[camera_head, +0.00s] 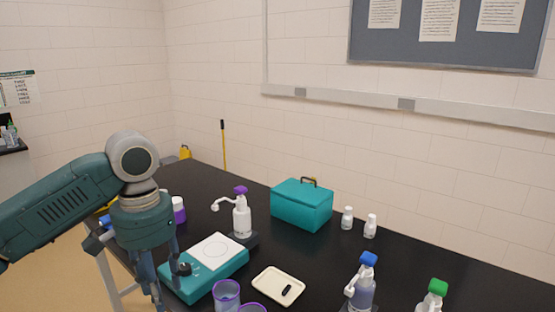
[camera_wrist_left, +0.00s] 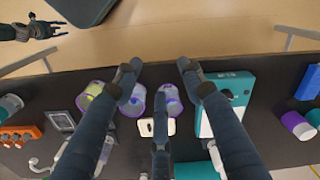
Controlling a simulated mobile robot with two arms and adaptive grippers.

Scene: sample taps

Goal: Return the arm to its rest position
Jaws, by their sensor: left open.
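My left gripper (camera_head: 168,284) hangs fingers-down at the near left edge of the black bench, beside the teal scale (camera_head: 207,270). In the left wrist view its fingers (camera_wrist_left: 160,72) are spread apart with nothing held between them. Purple-rimmed cups (camera_wrist_left: 168,100) show beyond and beside the fingers, and one cup (camera_head: 226,293) shows near the bench front in the head view. My right gripper (camera_wrist_left: 36,30) shows at the upper left of the left wrist view, over the floor, its fingers spread and empty. It is not in the head view.
A white pump bottle with purple cap (camera_head: 241,217), a teal box (camera_head: 302,205), a cream tray (camera_head: 278,286) and two small white bottles (camera_head: 370,226) stand on the bench. Blue-capped (camera_head: 363,287) and green-capped (camera_head: 434,296) bottles stand at right. An orange rack (camera_wrist_left: 20,136) shows in the wrist view.

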